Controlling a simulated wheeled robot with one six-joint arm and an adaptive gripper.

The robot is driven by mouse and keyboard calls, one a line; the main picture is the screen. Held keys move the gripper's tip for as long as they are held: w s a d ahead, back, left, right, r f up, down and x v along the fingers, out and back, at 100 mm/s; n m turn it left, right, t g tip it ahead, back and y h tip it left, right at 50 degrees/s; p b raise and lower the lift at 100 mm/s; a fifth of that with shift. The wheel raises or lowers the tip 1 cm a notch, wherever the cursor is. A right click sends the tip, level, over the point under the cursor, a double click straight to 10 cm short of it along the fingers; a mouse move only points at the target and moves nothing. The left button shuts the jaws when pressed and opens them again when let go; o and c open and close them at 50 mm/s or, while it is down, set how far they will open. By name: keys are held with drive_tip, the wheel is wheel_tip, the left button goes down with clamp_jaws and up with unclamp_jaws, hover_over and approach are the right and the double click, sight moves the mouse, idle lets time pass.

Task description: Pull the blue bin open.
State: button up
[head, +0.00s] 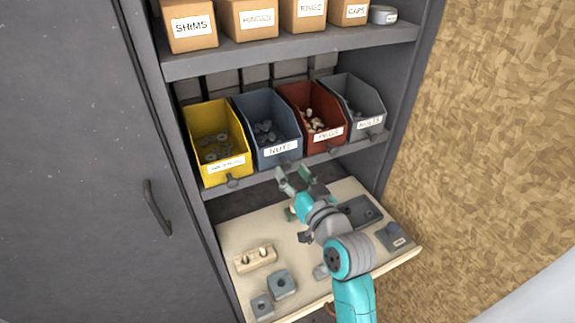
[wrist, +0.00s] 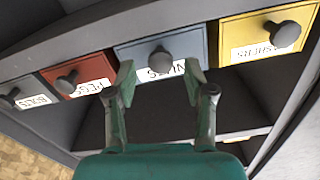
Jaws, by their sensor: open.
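The blue bin (head: 268,135) stands on the middle shelf between the yellow bin and the red bin, with grey nuts inside and a label reading NUTS. In the wrist view the blue bin's front (wrist: 145,53) shows upside down, with its dark round knob (wrist: 162,60) at the middle. My gripper (head: 294,178) is open and empty, just in front of and below the blue bin's front. In the wrist view my gripper (wrist: 160,78) has a finger on each side of the knob's position, and the knob shows between the fingertips. I cannot tell the exact gap to the knob.
The yellow bin (head: 207,120), red bin (head: 299,95) and grey bin (head: 352,92) share the shelf. Below is a pale pull-out board (head: 300,290) with a wooden block (head: 255,259) and several grey parts. Labelled boxes (head: 190,25) stand above. A closed grey door (head: 80,160) is at left.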

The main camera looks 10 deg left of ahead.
sight(288, 168)
drive_tip(key=shift+x, duration=1.75)
clamp_jaws()
